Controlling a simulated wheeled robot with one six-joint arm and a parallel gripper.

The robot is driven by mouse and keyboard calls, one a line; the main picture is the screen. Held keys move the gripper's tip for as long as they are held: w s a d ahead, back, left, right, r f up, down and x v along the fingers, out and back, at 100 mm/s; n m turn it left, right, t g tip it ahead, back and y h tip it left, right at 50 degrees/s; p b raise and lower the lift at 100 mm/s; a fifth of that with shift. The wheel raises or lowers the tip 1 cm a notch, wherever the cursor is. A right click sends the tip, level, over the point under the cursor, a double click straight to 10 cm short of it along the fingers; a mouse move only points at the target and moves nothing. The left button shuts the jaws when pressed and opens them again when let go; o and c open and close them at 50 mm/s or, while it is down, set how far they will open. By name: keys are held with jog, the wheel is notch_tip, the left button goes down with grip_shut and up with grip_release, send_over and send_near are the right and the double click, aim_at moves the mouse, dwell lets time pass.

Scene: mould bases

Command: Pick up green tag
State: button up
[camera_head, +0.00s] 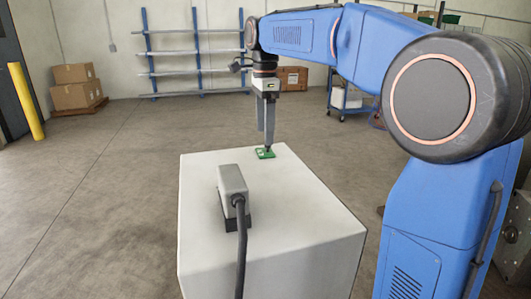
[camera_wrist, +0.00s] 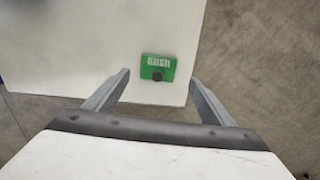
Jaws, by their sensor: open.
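The green tag (camera_head: 262,154) lies flat on top of the white block, near its far edge. My gripper (camera_head: 267,143) points down at the tag in the head view. In the wrist view its two fingers (camera_wrist: 158,78) are spread apart, one to each side of the tag, with nothing held. Whether the fingertips reach down to the tag's height I cannot tell.
The white block (camera_head: 305,235) has clear top around the tag. A grey device (camera_head: 233,185) with a thick dark cable stands nearer on it. A shelf rack (camera_head: 196,72), boxes (camera_head: 76,88) and a yellow post (camera_head: 26,102) stand far back.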

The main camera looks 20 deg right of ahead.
aim_at(266, 152)
jog(key=f, duration=0.5)
jog(key=shift+s+d, duration=0.1)
jog(key=shift+s, duration=0.1)
jog(key=shift+r, duration=0.1)
jog(key=c, duration=1.2)
jog(key=shift+o, duration=0.2)
jog(key=shift+r, duration=0.1)
